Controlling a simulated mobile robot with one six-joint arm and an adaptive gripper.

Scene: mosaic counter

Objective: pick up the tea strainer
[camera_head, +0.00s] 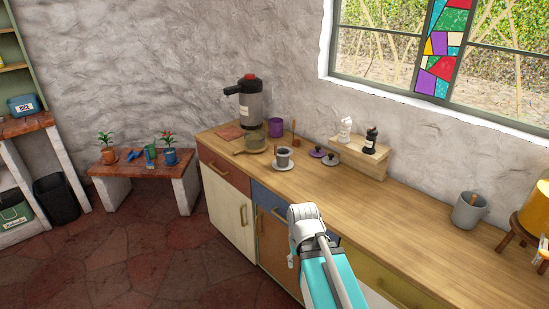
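I cannot pick out the tea strainer with certainty. A small item with a light handle pointing left (239,152) lies on the wooden counter (365,198), by the foot of the dispenser; it may be the strainer, but it is too small to tell. A grey cup (283,155) stands on a white saucer (285,166) just right of it. My arm shows at the bottom middle, its white joint in front of the counter's front edge. My gripper's fingers do not show.
A dark-topped dispenser (250,100), a purple mug (275,127) and two small dark purple items (331,159) are near the cup. A wooden stand (358,155) holds two bottles. A grey bucket (468,211) stands at right. The middle of the counter is clear.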

